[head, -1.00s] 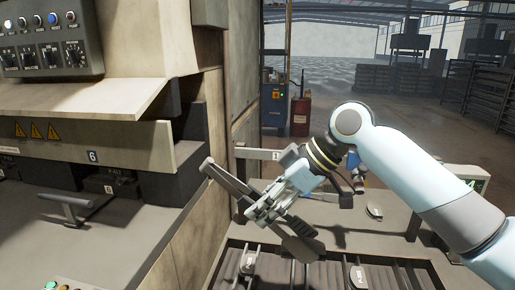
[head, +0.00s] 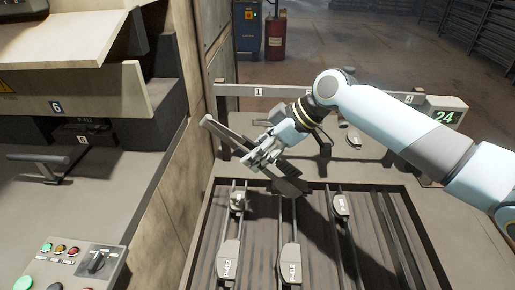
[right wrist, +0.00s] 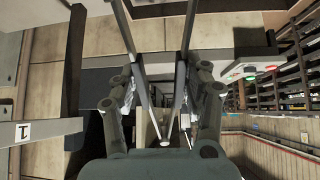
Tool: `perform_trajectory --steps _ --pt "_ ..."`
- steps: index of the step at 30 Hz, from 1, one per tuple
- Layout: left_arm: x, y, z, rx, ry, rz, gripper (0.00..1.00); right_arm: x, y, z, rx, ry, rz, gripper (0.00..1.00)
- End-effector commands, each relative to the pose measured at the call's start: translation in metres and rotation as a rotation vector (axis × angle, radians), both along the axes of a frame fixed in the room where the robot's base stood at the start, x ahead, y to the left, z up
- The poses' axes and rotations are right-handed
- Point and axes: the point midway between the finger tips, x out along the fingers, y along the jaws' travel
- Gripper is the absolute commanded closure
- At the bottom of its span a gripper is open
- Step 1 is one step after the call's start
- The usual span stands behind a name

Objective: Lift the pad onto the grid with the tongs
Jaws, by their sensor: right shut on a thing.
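My right gripper (head: 264,152) is shut on the tongs (head: 228,137), a long grey tool slanting from upper left to lower right in the head view. Two tong arms (right wrist: 136,48) also spread in a V between my fingers in the right wrist view. A dark flat piece (head: 289,186) is at the tongs' lower right end; I cannot tell whether it is part of them or a pad. The grid (head: 262,235) lies below and in front of the gripper. My left gripper is not in view.
A numbered rail (head: 285,91) runs behind the grid, with a display reading 24 (head: 445,115) at its right end. A press (head: 90,95) stands at left, with a button panel (head: 75,265) below. Another small pad (head: 340,206) lies on the grid's right half.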

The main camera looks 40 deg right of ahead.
Motion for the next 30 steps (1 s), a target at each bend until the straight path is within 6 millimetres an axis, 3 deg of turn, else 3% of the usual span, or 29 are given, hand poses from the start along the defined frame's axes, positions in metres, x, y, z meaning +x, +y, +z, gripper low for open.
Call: perform_trajectory --steps 13,26,27,30 --pt "0.008 0.0 -0.044 0.0 -0.013 -0.001 0.48 0.0 0.0 -0.051 0.0 -0.002 0.0 1.0" --pt "0.005 0.0 -0.05 0.0 -0.007 -0.001 0.48 0.001 0.0 -0.057 0.0 -0.002 0.0 1.0" --pt "0.005 0.0 -0.05 0.0 -0.007 -0.001 0.48 0.001 0.0 -0.057 0.0 -0.002 0.0 0.5" --pt "0.004 -0.001 -0.05 -0.001 -0.007 -0.001 0.48 0.0 0.0 -0.057 0.0 -0.002 0.0 0.49"
